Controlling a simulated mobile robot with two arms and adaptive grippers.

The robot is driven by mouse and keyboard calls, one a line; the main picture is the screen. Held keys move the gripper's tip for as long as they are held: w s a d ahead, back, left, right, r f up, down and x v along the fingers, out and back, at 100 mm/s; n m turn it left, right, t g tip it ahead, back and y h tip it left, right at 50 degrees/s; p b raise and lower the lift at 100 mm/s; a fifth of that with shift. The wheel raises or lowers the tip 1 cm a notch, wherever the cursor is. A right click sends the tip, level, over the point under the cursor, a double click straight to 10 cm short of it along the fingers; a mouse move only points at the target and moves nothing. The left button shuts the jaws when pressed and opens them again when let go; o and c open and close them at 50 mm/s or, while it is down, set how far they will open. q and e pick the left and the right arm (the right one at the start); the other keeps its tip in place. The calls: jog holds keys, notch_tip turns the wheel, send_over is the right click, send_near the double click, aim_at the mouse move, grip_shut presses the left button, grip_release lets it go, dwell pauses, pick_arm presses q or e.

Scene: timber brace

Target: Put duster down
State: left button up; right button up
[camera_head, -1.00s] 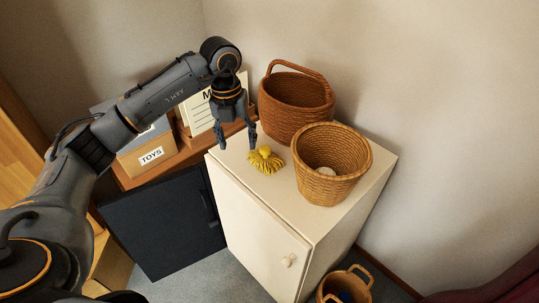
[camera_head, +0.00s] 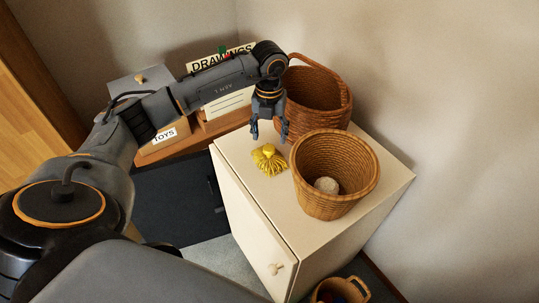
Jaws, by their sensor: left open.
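The yellow duster (camera_head: 269,161) lies on the white cabinet top (camera_head: 278,218), near its left edge and left of the front basket. Only its yellow strands and a small yellow head show clearly. My left gripper (camera_head: 269,137) points down just above and behind the duster, with its two fingers spread. Nothing shows between the fingers, and the duster appears apart from them. My right gripper is not in view.
A tan basket (camera_head: 325,205) with a pale round item (camera_head: 326,185) inside stands right of the duster. A brown handled basket (camera_head: 325,95) stands behind. A toys box (camera_head: 160,145) is at left. Another basket (camera_head: 335,292) sits below. The cabinet's right front corner is clear.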

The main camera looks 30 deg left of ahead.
aim_at(269, 148)
pick_arm(q)
jog(key=shift+w+d+f, duration=0.1)
jog(key=shift+w+f, duration=0.1)
jog(key=shift+f, duration=0.8)
jog(key=f+p, duration=0.1)
jog(key=f, duration=0.3)
jog(key=shift+a+f+p, duration=0.2)
jog(key=shift+f+p, duration=0.2)
jog(key=shift+f, duration=0.3)
grip_shut()
jog(key=shift+r, duration=0.15)
jog(key=shift+r+b, duration=0.4)
jog(key=shift+r, duration=0.15)
jog(key=s+d+r+b, duration=0.3)
jog(key=s+r, duration=0.8)
jog(key=s, duration=0.2)
jog(key=shift+s+d+r+b, duration=0.3)
jog(key=shift+d+r+b, duration=0.05)
jog(key=shift+d+r, duration=0.05)
